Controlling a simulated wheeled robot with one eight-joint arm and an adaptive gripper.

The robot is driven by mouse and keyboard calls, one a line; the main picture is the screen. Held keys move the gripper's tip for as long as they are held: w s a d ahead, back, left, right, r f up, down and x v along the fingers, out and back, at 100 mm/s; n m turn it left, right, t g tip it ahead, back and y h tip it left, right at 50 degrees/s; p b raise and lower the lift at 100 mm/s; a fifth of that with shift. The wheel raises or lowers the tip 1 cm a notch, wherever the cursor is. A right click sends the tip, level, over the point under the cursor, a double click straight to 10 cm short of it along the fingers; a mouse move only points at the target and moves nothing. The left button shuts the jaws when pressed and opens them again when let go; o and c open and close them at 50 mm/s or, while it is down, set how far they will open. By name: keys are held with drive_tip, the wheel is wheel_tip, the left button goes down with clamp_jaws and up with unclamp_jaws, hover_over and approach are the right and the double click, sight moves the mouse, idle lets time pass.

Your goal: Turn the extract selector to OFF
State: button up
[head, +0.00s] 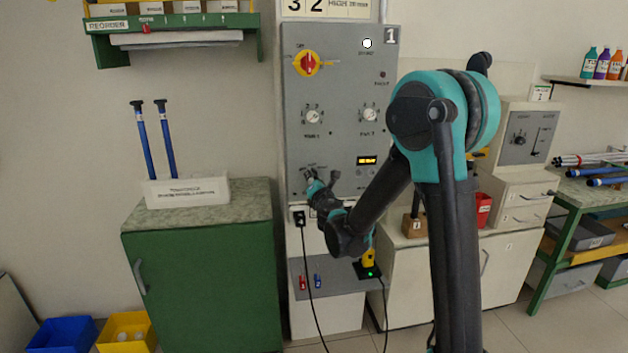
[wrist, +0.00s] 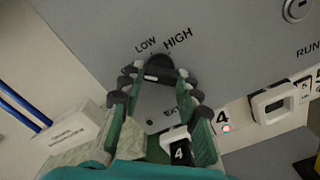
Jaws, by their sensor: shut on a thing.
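The extract selector is a black knob (wrist: 159,64) low on the grey control panel (head: 340,95). The words LOW and HIGH are printed above it in the wrist view, and a partly hidden label beginning EXT lies below it. My gripper (wrist: 160,76) has its two green fingers with dark tips on either side of the knob, shut on it. In the head view my gripper (head: 311,179) is at the panel's lower left and largely covers the knob. The OFF mark and the knob's pointer cannot be made out.
A black plug (wrist: 180,152) marked 4 and a white socket (wrist: 273,103) sit below the panel, close to my fingers. A red and yellow rotary switch (head: 308,63) is higher up. A green cabinet (head: 205,280) with a white box (head: 187,193) stands at left.

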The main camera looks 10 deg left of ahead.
drive_tip(key=shift+n, duration=1.2)
drive_tip(key=o, duration=1.1)
drive_tip(key=shift+s, duration=0.1)
drive_tip(key=v, duration=1.2)
